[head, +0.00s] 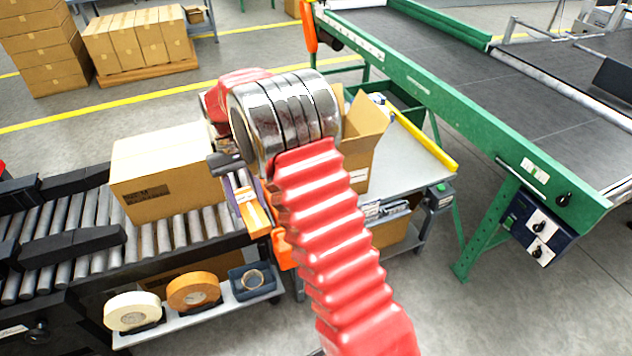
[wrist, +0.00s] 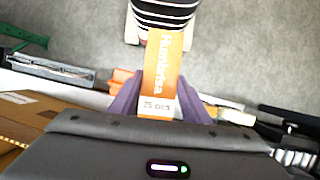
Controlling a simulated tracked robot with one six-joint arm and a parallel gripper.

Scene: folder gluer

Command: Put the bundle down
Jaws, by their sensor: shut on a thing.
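The bundle is a flat orange pack with white lettering and a white label (wrist: 164,70). It also shows in the head view (head: 255,214), near the gap between the roller conveyor and the grey table. My gripper (wrist: 160,98) has purple fingers, one on each side of the bundle, and is shut on it. In the head view my gripper (head: 237,185) is partly hidden behind my red arm and wrist. I cannot tell whether the bundle touches anything below it.
A closed carton (head: 165,172) sits on the roller conveyor (head: 70,222) at left. An open carton (head: 366,135) stands on the grey table (head: 412,150), which has bare room at right. Tape rolls (head: 193,291) lie on a lower shelf. A green-framed belt machine (head: 450,108) is at right.

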